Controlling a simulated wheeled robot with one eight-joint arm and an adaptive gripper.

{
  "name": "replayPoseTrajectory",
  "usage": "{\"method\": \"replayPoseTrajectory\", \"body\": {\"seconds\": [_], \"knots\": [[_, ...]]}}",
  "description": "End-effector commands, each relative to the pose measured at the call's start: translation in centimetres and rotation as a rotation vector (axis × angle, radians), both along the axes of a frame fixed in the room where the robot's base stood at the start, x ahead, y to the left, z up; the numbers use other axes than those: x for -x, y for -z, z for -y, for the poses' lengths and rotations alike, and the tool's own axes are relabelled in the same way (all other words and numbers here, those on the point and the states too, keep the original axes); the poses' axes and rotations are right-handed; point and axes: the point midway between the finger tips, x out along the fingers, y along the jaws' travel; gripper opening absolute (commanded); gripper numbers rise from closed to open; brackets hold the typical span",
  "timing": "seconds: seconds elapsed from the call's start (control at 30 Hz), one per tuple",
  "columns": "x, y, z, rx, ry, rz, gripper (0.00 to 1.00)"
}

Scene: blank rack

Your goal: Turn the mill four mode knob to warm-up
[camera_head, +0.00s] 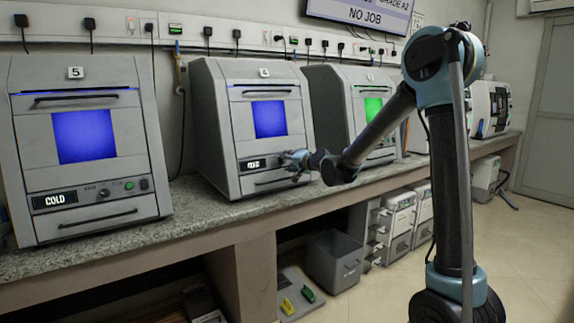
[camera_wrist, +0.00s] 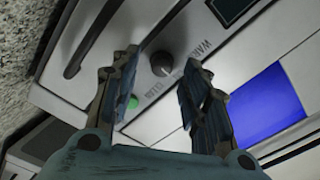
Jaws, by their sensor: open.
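Mill four (camera_head: 222,128) is the grey machine in the middle of the bench in the head view, marked 4, with a lit blue window. My gripper (camera_head: 298,158) is in front of its lower right panel and hides the knob there. In the wrist view the dark round mode knob (camera_wrist: 162,64) shows between the open fingertips of my gripper (camera_wrist: 164,70). I cannot tell whether the fingers touch it. Lettering starting "WAR" is beside the knob; its setting is not readable. A green button (camera_wrist: 133,102) is near the left finger.
Mill five (camera_head: 130,89), with a blue window and a display reading COLD, stands to the left. Another mill (camera_head: 330,105) with a green window stands to the right. The granite bench (camera_head: 185,220) has a bare strip in front of the mills. A dark handle (camera_wrist: 90,38) is left of the knob.

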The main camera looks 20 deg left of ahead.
Motion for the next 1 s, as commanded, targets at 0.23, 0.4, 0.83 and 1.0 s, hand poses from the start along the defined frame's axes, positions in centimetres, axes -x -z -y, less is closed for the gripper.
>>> {"method": "replayPoseTrajectory", "body": {"seconds": [0.23, 0.4, 0.83, 1.0], "knots": [[-0.84, 0.27, -0.98, 0.0, 0.0, 0.0, 0.42], [-0.92, 0.3, -1.04, 0.0, 0.0, 0.0, 0.42], [-0.91, 0.32, -0.99, 0.0, 0.0, 0.0, 0.0], [-0.91, 0.34, -0.95, 0.007, -0.002, 0.008, 0.0]]}}
